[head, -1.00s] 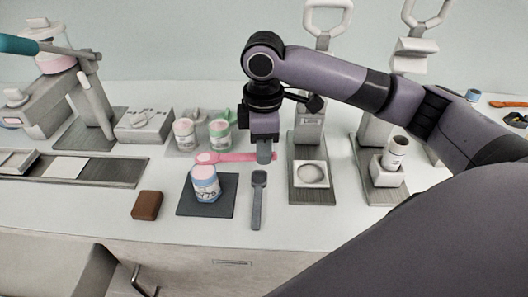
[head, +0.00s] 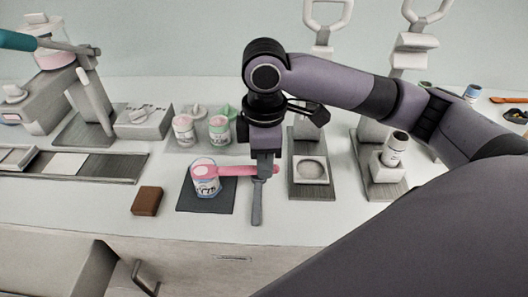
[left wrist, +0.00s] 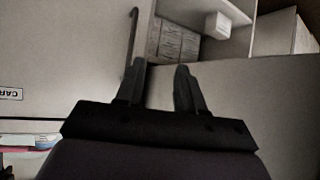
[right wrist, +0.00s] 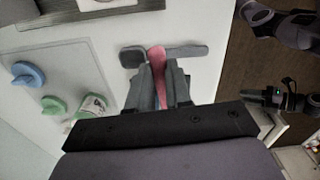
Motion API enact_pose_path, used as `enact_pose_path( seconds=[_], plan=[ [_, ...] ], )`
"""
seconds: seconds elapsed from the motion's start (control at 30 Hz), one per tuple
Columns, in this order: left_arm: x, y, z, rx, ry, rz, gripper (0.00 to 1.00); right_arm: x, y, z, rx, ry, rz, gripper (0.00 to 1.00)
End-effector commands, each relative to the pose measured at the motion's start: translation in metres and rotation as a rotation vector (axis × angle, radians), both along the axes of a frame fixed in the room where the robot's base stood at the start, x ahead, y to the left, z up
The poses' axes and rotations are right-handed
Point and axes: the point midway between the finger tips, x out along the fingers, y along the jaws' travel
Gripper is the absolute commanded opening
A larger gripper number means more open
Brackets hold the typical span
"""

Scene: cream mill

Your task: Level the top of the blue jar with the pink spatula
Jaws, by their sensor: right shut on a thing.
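The blue jar (head: 207,188) stands upright on a dark mat (head: 222,207) in the head view, with pink at its top. The pink spatula (head: 237,170) lies level in my right gripper (head: 264,172), its round head over the jar's mouth. I cannot tell whether the head touches the contents.
A dark grey spatula (head: 257,205) lies right of the mat, below my right gripper. A brown block (head: 147,200) lies to the left. Two jars, pink (head: 183,131) and green (head: 219,130), stand behind on a tray. A grey press base (head: 310,172) is at the right.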

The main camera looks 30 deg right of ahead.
Motion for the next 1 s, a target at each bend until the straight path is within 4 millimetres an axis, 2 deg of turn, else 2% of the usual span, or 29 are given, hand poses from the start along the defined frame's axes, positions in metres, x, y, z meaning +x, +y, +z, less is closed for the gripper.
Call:
enact_pose_path(
  seconds=[0.3,1.0],
  plan=[
    [0.0,0.0,0.0,0.0,0.0,0.0,0.38,-0.017,0.01,0.0,0.001,0.0,0.002,0.0],
    [0.0,0.0,0.0,0.0,0.0,0.0,0.38,-0.016,0.009,0.043,0.001,-0.002,0.001,0.0]
  ],
)
